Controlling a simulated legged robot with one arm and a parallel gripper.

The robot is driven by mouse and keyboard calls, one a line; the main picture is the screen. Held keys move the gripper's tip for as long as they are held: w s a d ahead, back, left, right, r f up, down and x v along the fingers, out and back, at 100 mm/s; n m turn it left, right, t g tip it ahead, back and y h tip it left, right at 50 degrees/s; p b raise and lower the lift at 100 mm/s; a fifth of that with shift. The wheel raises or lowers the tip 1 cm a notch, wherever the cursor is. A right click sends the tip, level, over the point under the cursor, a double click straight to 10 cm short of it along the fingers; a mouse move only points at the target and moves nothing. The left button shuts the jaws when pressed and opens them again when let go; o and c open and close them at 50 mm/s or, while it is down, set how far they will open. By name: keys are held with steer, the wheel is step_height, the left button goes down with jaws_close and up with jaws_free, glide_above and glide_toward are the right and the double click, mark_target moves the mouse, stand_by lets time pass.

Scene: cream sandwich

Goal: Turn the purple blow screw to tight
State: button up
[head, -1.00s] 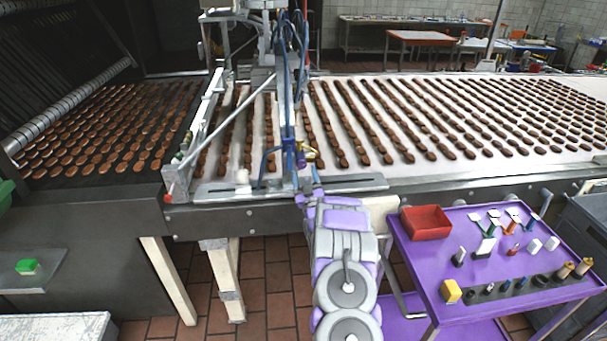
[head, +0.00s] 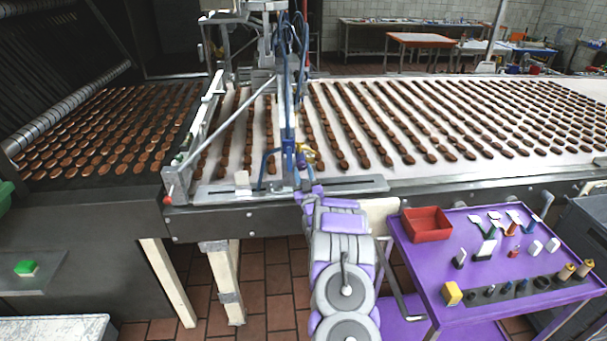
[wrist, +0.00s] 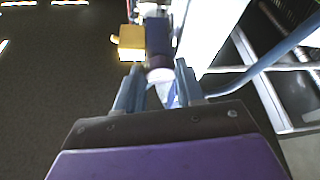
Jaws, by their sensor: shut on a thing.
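My gripper (wrist: 159,78) is seen from behind in the wrist view, with its two blue-grey fingers on either side of a small, dark purplish knob (wrist: 159,62), which looks like the blow screw. It is shut on this knob. Pale, bright material shows between the fingers below it, and a dark blue block (wrist: 158,36) lies just beyond. In the head view my gripper (head: 304,182) is at the foot of the blue-hosed machine head (head: 288,125), at the near edge of the conveyor. The screw is too small to make out there, and its tightness cannot be told.
A yellow-brass fitting (wrist: 131,40) sits left of the knob, and a blue hose (wrist: 260,68) curves on the right. The conveyor (head: 455,168) carries rows of brown biscuits. A purple cart (head: 400,240) with a red bin (head: 426,224) and small tools stands right of my arm.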

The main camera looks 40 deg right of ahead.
steer(key=shift+c, duration=1.3)
steer(key=m+h, duration=0.1)
steer(key=m+g+p, duration=0.1)
steer(key=m, duration=0.1)
steer(key=shift+w+a+h, duration=0.15)
steer(key=shift+a+h, duration=0.15)
steer(key=shift+h, duration=0.1)
steer(key=shift+m+g+h, duration=0.4)
steer(key=shift+m+h, duration=0.15)
steer(key=shift+m, duration=0.75)
steer(key=shift+m+g+h, duration=0.4)
steer(key=shift+m+h, duration=0.15)
steer(key=shift+m, duration=0.75)
steer(key=o, duration=1)
steer(key=shift+d, duration=0.1)
steer(key=shift+o, duration=0.2)
steer(key=shift+f, duration=0.15)
